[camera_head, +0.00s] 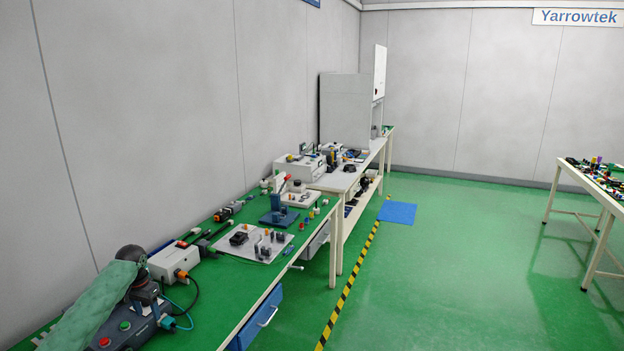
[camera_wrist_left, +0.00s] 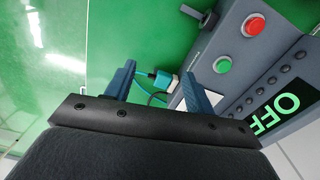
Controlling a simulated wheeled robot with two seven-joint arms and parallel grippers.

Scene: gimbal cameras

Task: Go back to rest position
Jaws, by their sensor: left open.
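My left arm, in a pale green sleeve, comes in from the lower left in the head view. My left gripper (camera_head: 156,304) is over the near end of the green-topped bench (camera_head: 226,285), beside a grey control box (camera_head: 110,343) with a red and a green button. In the left wrist view its two blue-grey fingers (camera_wrist_left: 158,86) stand apart with nothing held between them. The control box shows there too (camera_wrist_left: 237,82), with a lit display reading "OFF". A teal cable and connector (camera_wrist_left: 160,79) show past the fingers; contact cannot be told. My right gripper is out of view.
A white box with an orange connector (camera_head: 173,262), a board with small parts (camera_head: 262,255) and a blue press (camera_head: 279,216) stand along the bench. A blue drawer (camera_head: 262,318) sits open at its front.

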